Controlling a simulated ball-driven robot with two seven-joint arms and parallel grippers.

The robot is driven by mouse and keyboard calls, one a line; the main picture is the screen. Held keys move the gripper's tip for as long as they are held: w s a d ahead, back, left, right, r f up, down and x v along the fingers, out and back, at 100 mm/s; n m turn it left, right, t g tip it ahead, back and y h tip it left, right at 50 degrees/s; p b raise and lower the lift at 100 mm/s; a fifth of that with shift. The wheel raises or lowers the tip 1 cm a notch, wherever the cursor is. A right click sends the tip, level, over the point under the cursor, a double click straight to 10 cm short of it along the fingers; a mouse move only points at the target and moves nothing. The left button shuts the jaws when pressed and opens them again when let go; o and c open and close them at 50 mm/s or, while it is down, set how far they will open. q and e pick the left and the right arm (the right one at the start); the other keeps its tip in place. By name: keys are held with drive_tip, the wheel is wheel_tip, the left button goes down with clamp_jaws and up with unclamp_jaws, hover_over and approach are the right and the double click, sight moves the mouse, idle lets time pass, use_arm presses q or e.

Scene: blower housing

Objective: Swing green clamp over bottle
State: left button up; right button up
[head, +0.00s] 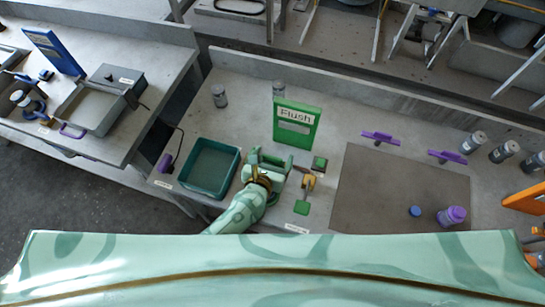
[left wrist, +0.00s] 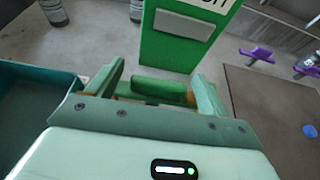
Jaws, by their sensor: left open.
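My left gripper (head: 270,161) is open at the foot of a green board marked "Flush" (head: 297,124). In the left wrist view, its fingers (left wrist: 160,80) stand on both sides of a green bar (left wrist: 158,89), with yellow-brown parts beside it. This looks like part of the green clamp. I cannot tell whether the fingers touch it. A bottle under the clamp cannot be made out; my gripper hides that spot. My right gripper is not in view.
A teal tray (head: 236,175) stands just left of my gripper. Grey bottles (head: 219,96) stand behind, and more (head: 503,152) at the right. A brown mat (head: 375,207) bears a purple container (head: 456,214) and a blue cap (head: 414,211). Purple handles (head: 380,137) stand at its back edge.

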use_arm(q)
drive_tip(key=c, duration=1)
